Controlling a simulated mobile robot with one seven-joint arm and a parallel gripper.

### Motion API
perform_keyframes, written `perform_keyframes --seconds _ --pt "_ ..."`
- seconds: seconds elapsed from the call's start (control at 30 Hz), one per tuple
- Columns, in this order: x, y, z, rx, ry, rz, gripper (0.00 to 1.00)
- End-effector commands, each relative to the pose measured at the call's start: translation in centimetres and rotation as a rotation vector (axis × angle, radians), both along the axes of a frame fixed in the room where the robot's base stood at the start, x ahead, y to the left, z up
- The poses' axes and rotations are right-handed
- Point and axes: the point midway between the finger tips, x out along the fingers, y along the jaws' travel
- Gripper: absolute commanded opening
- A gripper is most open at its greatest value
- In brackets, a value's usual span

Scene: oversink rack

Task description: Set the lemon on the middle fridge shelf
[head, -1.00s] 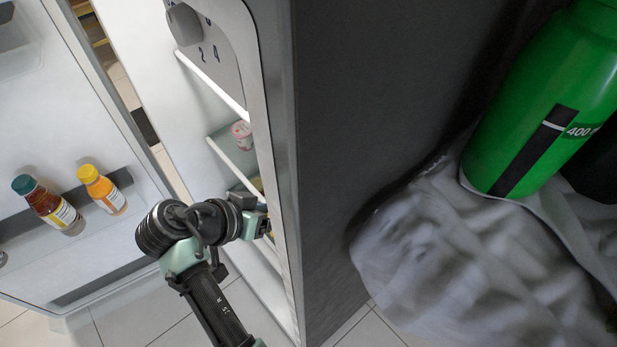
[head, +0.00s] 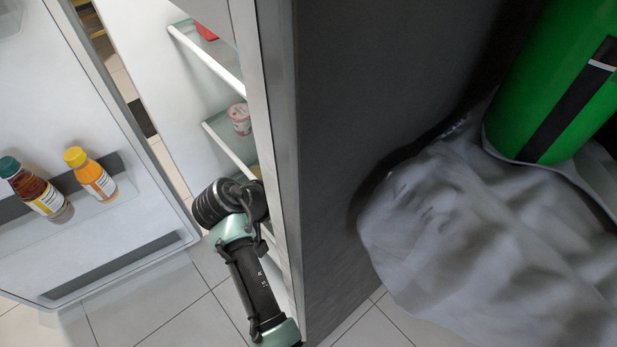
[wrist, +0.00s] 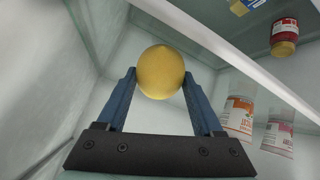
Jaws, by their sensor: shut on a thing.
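The yellow lemon (wrist: 160,72) shows in the wrist view, held between the two blue fingers of my gripper (wrist: 160,85), which is shut on it. The gripper and lemon are inside the fridge, with a glass shelf edge (wrist: 230,55) above and to the right. In the head view my arm reaches into the fridge, and its side wall hides the gripper and the lemon. Two fridge shelves show there, an upper shelf (head: 205,60) and a lower shelf (head: 228,146). I cannot tell from these views which shelf the lemon is level with.
An orange-labelled jar (wrist: 238,117) and a pink-labelled jar (wrist: 279,131) stand right of the lemon. A red jar (wrist: 285,36) shows at upper right. The open fridge door (head: 100,240) holds two bottles.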

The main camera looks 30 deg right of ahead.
Motion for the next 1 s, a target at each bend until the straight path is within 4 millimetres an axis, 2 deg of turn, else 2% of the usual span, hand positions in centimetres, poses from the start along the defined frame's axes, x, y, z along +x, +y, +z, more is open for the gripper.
perform_keyframes --seconds 0.27,0.3,0.43,0.77,0.87,1.0 --pt "0.0 0.0 -0.1 0.0 -0.001 0.001 0.0" --pt "0.0 0.0 -0.1 0.0 -0.001 0.001 0.74" --pt "0.0 0.1 -0.1 0.0 -0.001 0.001 0.97" --pt "0.0 0.1 0.2 0.0 -0.001 0.001 0.98" --pt "0.0 0.7 0.9 0.0 -0.001 0.002 0.98" --pt "-0.3 2.5 2.9 0.001 -0.003 0.005 0.98"
